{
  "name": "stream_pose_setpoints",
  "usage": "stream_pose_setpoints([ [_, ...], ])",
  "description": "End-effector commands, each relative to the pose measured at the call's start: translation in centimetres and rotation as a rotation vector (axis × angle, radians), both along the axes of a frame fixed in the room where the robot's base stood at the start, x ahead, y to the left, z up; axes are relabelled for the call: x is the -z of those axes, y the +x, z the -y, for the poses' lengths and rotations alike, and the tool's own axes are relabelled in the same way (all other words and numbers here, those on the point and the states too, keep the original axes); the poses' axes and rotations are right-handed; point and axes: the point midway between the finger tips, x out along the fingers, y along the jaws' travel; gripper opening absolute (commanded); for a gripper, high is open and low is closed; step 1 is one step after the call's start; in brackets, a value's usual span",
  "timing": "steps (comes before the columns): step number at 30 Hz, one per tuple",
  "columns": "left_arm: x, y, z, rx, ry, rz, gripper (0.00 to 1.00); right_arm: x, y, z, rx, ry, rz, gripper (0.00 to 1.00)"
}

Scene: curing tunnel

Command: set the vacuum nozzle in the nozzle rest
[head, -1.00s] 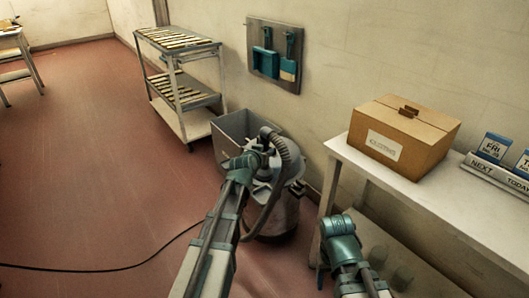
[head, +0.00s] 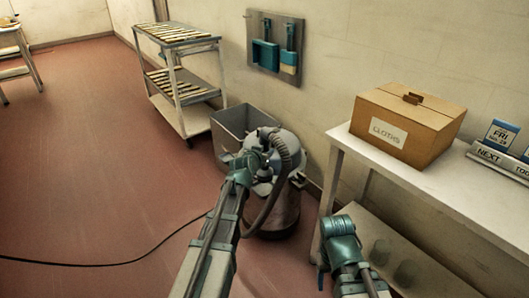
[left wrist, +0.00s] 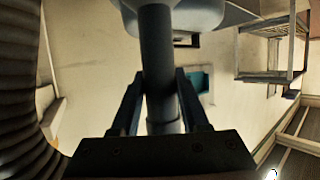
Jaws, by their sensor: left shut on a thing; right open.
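My left gripper (head: 266,158) is shut on the vacuum nozzle, in front of the vacuum in the head view. In the left wrist view the nozzle (left wrist: 157,60) is a dark tube between both fingers (left wrist: 160,105), with a wide blue-grey head at the top edge. In the head view the nozzle is mostly hidden by the gripper. The ribbed hose (head: 283,146) arches beside it and also shows at the left of the left wrist view (left wrist: 20,100). My right gripper (head: 322,268) hangs low by the table, mostly hidden by its wrist. I cannot make out the nozzle rest.
The grey vacuum canister (head: 282,212) stands on the floor beside a grey bin (head: 230,125). A cloths box (head: 408,128) is on the white table (head: 440,190) at right. A shelf trolley (head: 190,122) and a wall board (head: 274,75) are behind. A cable (head: 110,264) crosses the open floor.

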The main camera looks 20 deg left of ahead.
Motion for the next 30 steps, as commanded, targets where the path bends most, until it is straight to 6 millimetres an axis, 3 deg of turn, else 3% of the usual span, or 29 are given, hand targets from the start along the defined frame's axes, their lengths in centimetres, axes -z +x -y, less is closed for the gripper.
stream_pose_setpoints([
  [14, 0.1, 0.0, 0.0, 0.000, 0.000, 0.001, 0.00, 0.2, 0.0, 0.0, 0.000, 0.000, 0.000, 0.62],
  [30, 2.6, 0.0, 0.0, 0.000, 0.000, 0.001, 0.00, 2.6, 0.0, 0.0, 0.000, 0.000, 0.000, 0.62],
])
